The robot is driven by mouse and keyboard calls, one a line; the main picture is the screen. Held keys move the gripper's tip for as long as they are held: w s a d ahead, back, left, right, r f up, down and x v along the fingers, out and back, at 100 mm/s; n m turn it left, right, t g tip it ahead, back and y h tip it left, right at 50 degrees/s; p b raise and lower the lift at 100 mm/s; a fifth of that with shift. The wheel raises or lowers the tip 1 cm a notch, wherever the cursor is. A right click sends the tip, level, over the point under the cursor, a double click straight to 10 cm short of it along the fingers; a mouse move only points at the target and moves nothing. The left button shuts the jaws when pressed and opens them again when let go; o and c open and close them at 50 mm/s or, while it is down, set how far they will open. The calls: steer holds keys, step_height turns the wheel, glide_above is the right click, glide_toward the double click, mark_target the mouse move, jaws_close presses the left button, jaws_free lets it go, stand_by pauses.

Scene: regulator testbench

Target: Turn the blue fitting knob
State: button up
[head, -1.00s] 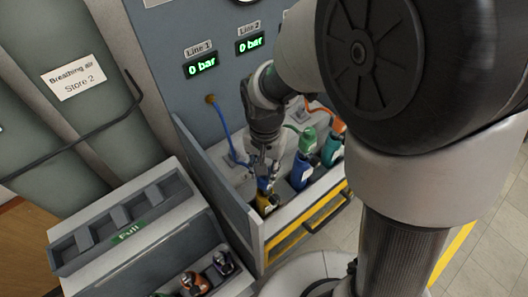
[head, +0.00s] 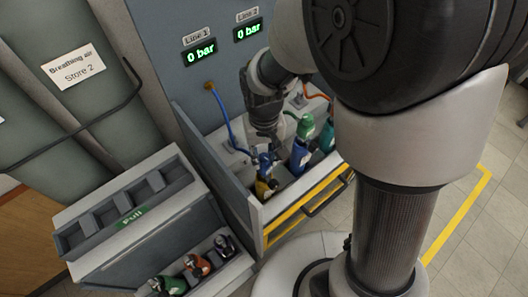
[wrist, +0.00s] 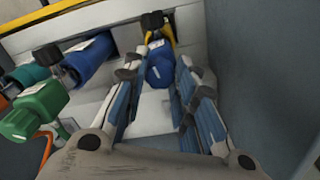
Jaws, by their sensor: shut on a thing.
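My gripper (head: 268,143) reaches down onto the knob from above. In the wrist view the blue knob (wrist: 160,68) lies between my two fingers (wrist: 162,80), near their tips, and the fingers are closed on it. Part of the knob is hidden by the fingers in the head view.
A grey drawer wall (wrist: 255,60) rises close to my fingers. Both panel displays (head: 199,53) read 0 bar. A "Full" rack (head: 130,218) stands left.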

mark_target(264, 157)
stand_by(0.3)
steer(key=o, duration=1.1)
steer(key=shift+r, duration=0.1)
step_height(264, 157, up, 12)
steer(key=shift+f, duration=0.1)
